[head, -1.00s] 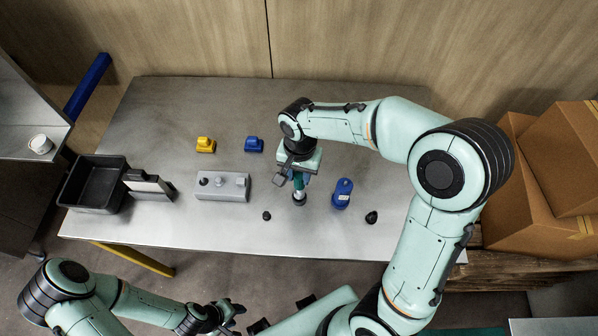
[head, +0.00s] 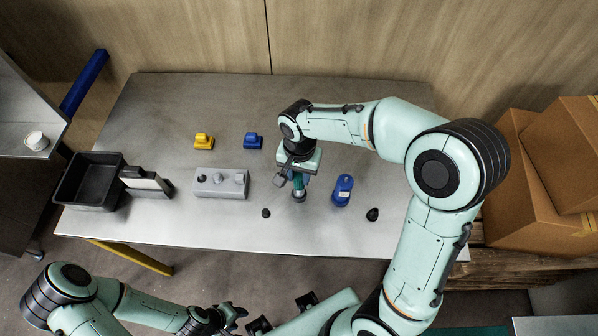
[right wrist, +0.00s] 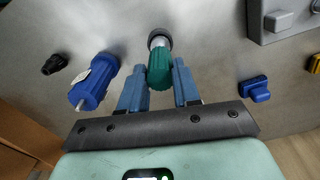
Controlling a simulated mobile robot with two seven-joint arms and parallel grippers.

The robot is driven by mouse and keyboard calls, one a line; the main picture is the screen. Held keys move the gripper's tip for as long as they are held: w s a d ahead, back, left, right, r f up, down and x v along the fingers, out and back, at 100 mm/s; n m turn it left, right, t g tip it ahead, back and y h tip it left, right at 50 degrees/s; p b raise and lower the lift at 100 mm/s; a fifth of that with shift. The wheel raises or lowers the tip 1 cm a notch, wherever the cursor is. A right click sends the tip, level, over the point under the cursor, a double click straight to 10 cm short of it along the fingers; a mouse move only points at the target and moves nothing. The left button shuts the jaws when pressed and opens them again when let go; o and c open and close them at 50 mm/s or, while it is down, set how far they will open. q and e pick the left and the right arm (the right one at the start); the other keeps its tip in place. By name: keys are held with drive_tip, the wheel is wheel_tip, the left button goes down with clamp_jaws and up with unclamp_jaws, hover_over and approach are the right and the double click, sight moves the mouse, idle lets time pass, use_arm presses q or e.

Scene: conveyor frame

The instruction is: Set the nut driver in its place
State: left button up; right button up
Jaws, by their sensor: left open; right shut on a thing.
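The nut driver appears to be the green-handled tool with a silver shaft (head: 298,184). It also shows in the right wrist view (right wrist: 160,68), its handle between the blue fingers. My right gripper (head: 292,174) is shut on that handle from above; its fingers also show in the right wrist view (right wrist: 159,88). The tool stands roughly upright, its dark lower end at or just above the table; I cannot tell whether it touches. My left gripper (head: 236,316) is open and empty, off the table's front edge.
Small black pieces (head: 372,214) lie near the front. Yellow (head: 203,142) and blue (head: 253,141) blocks sit behind. A black bin (head: 75,188) stands at the left. The table's back is clear.

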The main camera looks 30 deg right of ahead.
use_arm(q)
drive_tip(key=shift+s+f, duration=0.2)
drive_tip(key=shift+f, duration=0.15)
use_arm(e)
drive_tip(key=shift+f, duration=0.45)
drive_tip(key=o, duration=1.1)
drive_tip(key=shift+r, duration=0.1)
use_arm(q)
drive_tip(key=shift+w+r+p, duration=0.6)
drive_tip(key=shift+w+r, duration=0.1)
drive_tip(key=shift+r, duration=0.3)
use_arm(e)
wheel_tip(320, 180, up, 13)
drive_tip(key=shift+d+r, duration=0.1)
drive_tip(key=shift+r, duration=0.05)
